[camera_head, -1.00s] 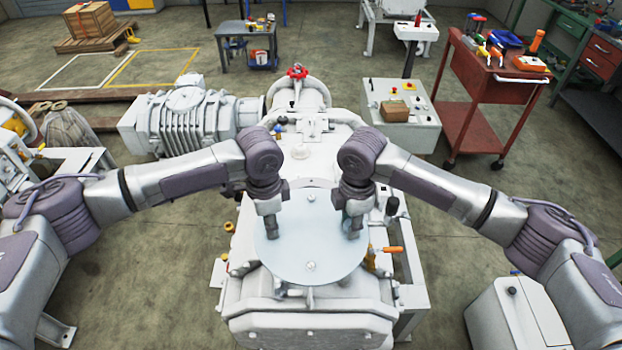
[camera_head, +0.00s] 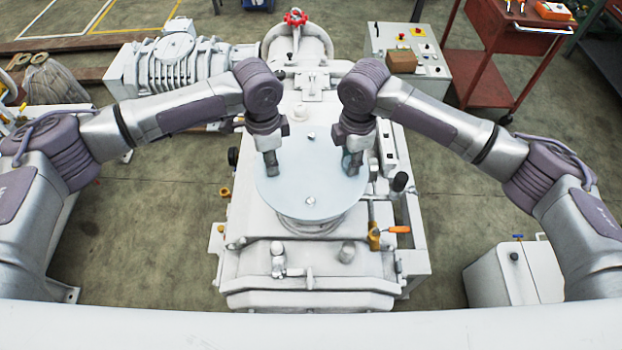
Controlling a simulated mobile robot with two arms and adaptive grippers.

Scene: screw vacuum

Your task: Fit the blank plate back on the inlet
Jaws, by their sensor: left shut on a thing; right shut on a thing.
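The blank plate (camera_head: 312,180) is a pale round disc with a small bolt-like knob near its front and back edges. It lies level over the round inlet flange (camera_head: 312,223) on top of the white vacuum pump (camera_head: 300,262). My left gripper (camera_head: 272,172) is shut on the plate's left side. My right gripper (camera_head: 352,172) is shut on its right side. The flange shows just under the plate's front edge. I cannot tell whether plate and flange touch. The plate hides the inlet opening.
An orange-handled valve (camera_head: 385,232) sits right of the flange. A red handwheel (camera_head: 295,17) stands at the back. A red trolley (camera_head: 495,60) stands beyond.

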